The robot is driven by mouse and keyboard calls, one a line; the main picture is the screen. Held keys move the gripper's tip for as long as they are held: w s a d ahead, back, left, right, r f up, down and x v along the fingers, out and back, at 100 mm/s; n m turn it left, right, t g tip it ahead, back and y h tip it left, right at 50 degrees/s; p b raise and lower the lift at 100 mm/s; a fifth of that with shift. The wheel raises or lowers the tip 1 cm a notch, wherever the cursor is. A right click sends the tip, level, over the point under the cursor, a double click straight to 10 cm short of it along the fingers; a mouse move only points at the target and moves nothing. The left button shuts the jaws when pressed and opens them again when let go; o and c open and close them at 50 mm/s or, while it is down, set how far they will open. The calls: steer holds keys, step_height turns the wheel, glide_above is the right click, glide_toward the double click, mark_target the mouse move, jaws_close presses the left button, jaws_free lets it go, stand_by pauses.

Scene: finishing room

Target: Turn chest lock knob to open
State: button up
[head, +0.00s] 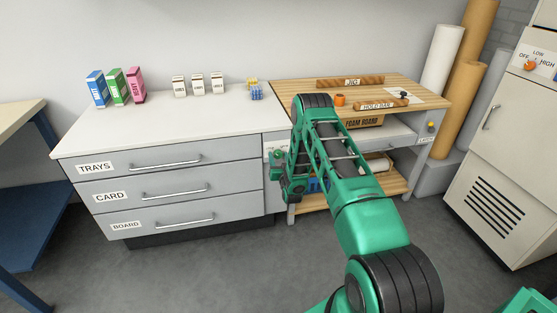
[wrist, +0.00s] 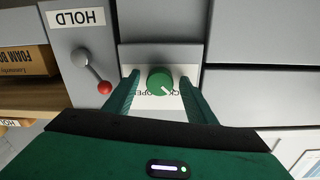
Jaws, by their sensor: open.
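The green round lock knob (wrist: 160,80) is on the grey chest front in the wrist view, over a white label plate (wrist: 140,98) whose words are partly covered. A pale pointer mark on the knob aims to the lower right of this picture. My gripper (wrist: 158,76) is open, with one finger on each side of the knob and visible gaps beside it. Whether the fingertips reach fully around it cannot be told. In the head view my gripper (head: 277,164) is at the right end of the drawer chest (head: 180,175); the knob is hidden there.
A lever with a red ball (wrist: 104,87) under a HOLD label (wrist: 76,17) is close beside my gripper. The wooden workbench (head: 290,88) adjoins the chest on the right. Drawer handles (head: 172,162) stick out on the left. Grey floor in front is clear.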

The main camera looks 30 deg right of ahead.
steer(key=c, duration=1)
steer(key=shift+c, duration=0.2)
steer(key=shift+m, duration=0.3)
steer(key=m, duration=0.3)
steer(key=shift+m, duration=0.3)
steer(key=m, duration=0.4)
steer(key=shift+d, duration=0.1)
steer(key=m, duration=0.4)
steer(key=shift+d+m, duration=0.1)
steer(key=shift+m, duration=0.3)
steer(key=shift+m+y, duration=0.4)
steer(key=shift+m, duration=1.8)
